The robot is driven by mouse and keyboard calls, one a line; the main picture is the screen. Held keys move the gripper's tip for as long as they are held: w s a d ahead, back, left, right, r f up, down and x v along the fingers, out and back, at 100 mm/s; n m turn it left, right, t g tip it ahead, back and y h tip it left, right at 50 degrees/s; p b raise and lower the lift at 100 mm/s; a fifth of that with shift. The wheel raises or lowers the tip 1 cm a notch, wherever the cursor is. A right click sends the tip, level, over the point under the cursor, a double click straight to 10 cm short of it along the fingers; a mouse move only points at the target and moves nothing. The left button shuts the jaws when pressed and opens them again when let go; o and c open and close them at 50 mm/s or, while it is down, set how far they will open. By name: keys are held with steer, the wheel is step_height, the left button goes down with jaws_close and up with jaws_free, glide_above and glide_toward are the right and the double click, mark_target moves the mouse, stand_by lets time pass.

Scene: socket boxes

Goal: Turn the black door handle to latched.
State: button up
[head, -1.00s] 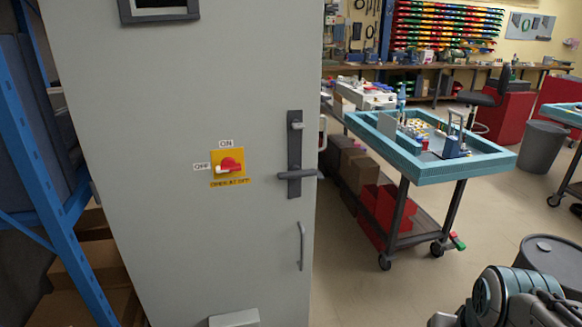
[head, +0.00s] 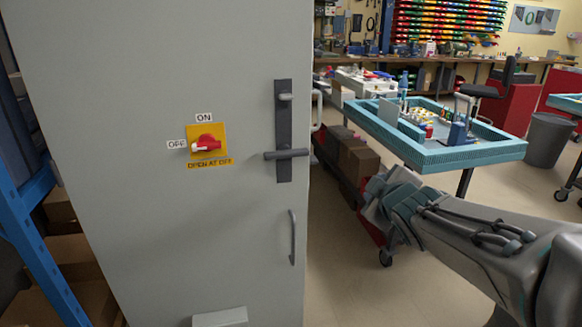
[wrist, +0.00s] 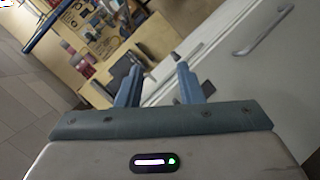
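The black door handle (head: 287,154) is on a tall grey cabinet door (head: 110,130) in the head view. Its lever lies about level across a dark upright plate (head: 284,110). My gripper (head: 372,195) is to the right of the handle and a little lower, apart from it. In the wrist view its two fingers (wrist: 157,72) stand apart with nothing held between them. A small dark piece shows by the right finger, but I cannot tell whether it is the handle.
A red and white switch (head: 206,146) on a yellow plate points to OFF. A grey pull handle (head: 293,237) sits below the black one. A teal-rimmed cart (head: 440,157) and brown boxes (head: 357,163) stand to the right. A blue rack (head: 40,260) is at the left.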

steer(key=w+a+n+t+y+b, duration=0.2)
steer(key=w+a+n+y+b, duration=0.15)
steer(key=n, duration=0.25)
steer(key=n+g+y+b, duration=0.2)
steer(key=n+y, duration=0.5)
steer(key=n, duration=0.1)
glide_toward(290, 156)
steer(key=x, duration=1.1)
steer(key=shift+a+p, duration=0.1)
steer(key=shift+p, duration=0.2)
jaws_close()
